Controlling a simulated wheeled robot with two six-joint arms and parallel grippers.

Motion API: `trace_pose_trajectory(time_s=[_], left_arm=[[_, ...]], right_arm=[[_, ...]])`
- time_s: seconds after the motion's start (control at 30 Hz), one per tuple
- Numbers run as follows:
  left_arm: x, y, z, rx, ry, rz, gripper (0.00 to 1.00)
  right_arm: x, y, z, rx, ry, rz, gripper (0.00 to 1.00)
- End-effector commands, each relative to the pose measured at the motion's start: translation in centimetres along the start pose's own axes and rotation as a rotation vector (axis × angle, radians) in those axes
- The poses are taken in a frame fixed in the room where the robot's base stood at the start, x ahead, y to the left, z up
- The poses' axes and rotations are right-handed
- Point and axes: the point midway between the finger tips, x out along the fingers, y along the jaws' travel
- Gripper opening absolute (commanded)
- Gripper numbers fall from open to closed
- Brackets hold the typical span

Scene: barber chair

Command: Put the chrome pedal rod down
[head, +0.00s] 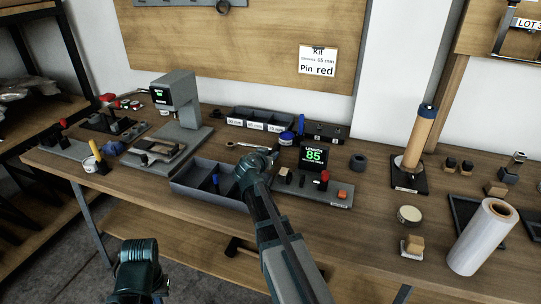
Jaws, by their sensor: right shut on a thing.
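My right gripper (252,160) is over the middle of the bench, above the back right part of the grey divided tray. It is shut on a thin shiny rod, the chrome pedal rod (243,145), which shows just beyond the fingers and points left. The gripper hides part of the rod, and I cannot tell whether the rod touches anything below. My left arm (138,268) shows low at the left, in front of the bench; its fingers cannot be made out.
The divided tray (185,187) lies under my right arm. A gauge (313,158) reading "LENGTH 85" stands to its right. Labelled bins (230,121) stand behind, and a grey press (178,98) at left. A card (318,61) reads 65 mm, pin red. A film roll (482,237) stands at right.

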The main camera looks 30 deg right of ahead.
Motion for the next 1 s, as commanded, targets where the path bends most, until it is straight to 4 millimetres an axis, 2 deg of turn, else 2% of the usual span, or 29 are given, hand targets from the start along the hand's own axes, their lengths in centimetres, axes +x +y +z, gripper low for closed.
trace_pose_trajectory(time_s=[0.03,0.07,0.2,0.53,0.7,1.0], left_arm=[[0.1,0.0,0.0,0.000,0.000,0.000,0.00],[0.1,0.0,0.0,0.000,0.000,0.000,0.00],[0.2,0.0,0.0,0.000,0.000,0.000,0.00],[0.0,0.0,0.0,0.000,0.000,0.000,0.00],[-1.8,-0.2,0.1,0.000,0.000,0.000,0.00],[-4.1,-0.4,0.2,0.000,0.000,0.000,0.00]], right_arm=[[-0.1,0.1,0.2,0.000,-0.003,0.002,0.00],[-0.1,0.1,0.3,0.001,-0.005,0.002,0.34],[-0.1,0.2,0.4,0.000,-0.005,0.003,0.59],[-0.2,0.2,0.3,0.000,-0.007,0.004,0.61],[-0.9,0.2,-1.4,0.000,-0.006,0.003,0.61],[-7.9,0.3,-1.1,-0.001,-0.005,0.000,0.61]])
